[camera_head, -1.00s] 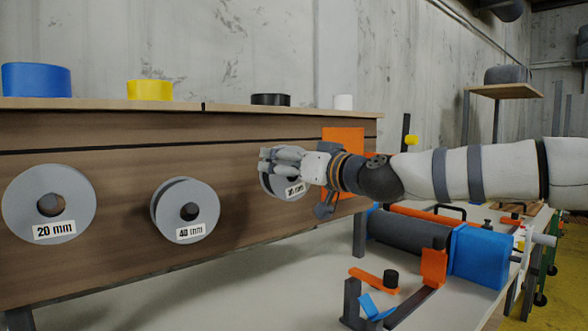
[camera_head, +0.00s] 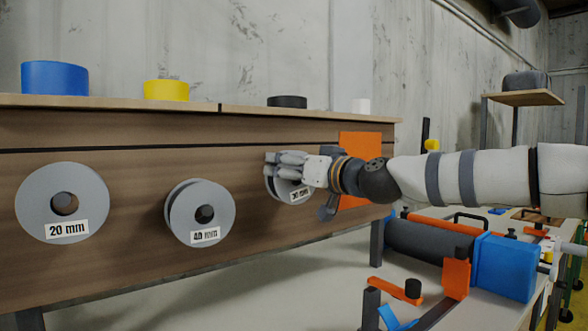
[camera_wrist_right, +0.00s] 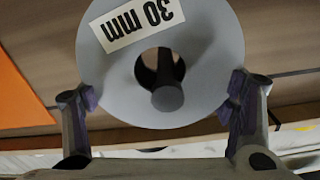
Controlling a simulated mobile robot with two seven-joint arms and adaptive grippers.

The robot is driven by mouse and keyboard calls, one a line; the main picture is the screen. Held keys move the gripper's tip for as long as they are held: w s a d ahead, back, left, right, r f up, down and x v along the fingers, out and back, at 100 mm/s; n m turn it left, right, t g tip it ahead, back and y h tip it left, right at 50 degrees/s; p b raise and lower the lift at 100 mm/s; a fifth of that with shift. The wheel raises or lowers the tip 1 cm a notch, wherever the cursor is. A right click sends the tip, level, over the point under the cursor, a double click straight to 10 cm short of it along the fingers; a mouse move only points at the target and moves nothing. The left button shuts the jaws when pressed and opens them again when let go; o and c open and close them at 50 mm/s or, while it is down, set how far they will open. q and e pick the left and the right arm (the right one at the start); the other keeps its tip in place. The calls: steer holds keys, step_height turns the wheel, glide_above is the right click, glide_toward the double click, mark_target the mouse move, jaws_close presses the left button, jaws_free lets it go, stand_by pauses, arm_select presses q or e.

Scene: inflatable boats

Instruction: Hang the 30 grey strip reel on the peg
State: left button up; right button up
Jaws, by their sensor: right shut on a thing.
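The grey reel marked 30 mm (camera_head: 283,190) is at the wooden panel, partly hidden by my right gripper (camera_head: 285,166). In the right wrist view the reel (camera_wrist_right: 215,65) sits between my two fingers, which are closed on its rim from both sides. Its label looks turned over in that view. The dark peg (camera_wrist_right: 168,97) shows inside the reel's centre hole, near the hole's lower edge in the picture. How deep the peg goes through the reel I cannot tell. My left gripper is out of view.
Reels marked 20 mm (camera_head: 95,195) and 40 mm (camera_head: 220,190) hang on the panel (camera_head: 130,150) to the left. An orange plate (camera_head: 360,150) is behind my right wrist. Blue (camera_head: 54,78), yellow (camera_head: 166,91) and black (camera_head: 287,101) rolls stand on the ledge above.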

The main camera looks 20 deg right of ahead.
steer(key=o, duration=1.4)
steer(key=shift+o, duration=0.2)
steer(key=v, duration=1.2)
